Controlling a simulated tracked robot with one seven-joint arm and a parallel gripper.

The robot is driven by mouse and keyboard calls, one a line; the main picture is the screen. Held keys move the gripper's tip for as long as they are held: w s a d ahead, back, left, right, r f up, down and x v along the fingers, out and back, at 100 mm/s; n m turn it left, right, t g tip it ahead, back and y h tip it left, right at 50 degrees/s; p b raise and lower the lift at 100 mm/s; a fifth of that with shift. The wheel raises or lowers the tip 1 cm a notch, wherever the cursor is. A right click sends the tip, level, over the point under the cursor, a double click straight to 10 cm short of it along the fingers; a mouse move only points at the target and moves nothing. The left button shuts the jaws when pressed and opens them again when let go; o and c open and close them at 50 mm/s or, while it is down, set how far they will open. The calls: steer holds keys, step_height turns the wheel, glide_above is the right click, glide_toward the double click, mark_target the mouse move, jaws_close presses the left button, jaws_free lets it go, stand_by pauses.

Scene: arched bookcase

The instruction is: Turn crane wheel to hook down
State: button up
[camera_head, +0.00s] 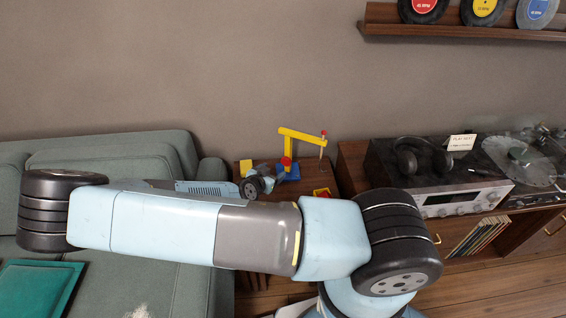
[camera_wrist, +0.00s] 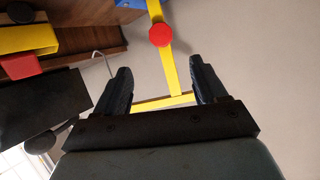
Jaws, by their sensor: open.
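The toy crane (camera_head: 303,136) has a yellow mast and boom and a blue base. It stands on a small wooden table beside the sofa. Its red wheel (camera_head: 286,161) is low on the mast; it also shows in the wrist view (camera_wrist: 160,35). A thin hook line (camera_head: 321,151) hangs from the boom's right end; a bent grey wire that looks like the hook (camera_wrist: 103,62) shows in the wrist view. My gripper (camera_wrist: 162,78) is open and empty. The yellow mast shows between its fingers and the wheel lies beyond the fingertips, apart from them.
A yellow block (camera_head: 246,166) and a red-and-yellow item (camera_head: 322,193) are on the small table (camera_head: 244,183). The green sofa (camera_head: 110,150) is at left. A cabinet with a stereo receiver (camera_head: 450,203) and headphones (camera_head: 420,157) is at right.

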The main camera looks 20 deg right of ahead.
mark_target(285, 162)
steer(key=shift+n, duration=0.7)
steer(key=x, duration=1.4)
steer(key=shift+a+f, duration=0.15)
steer(key=c, duration=1)
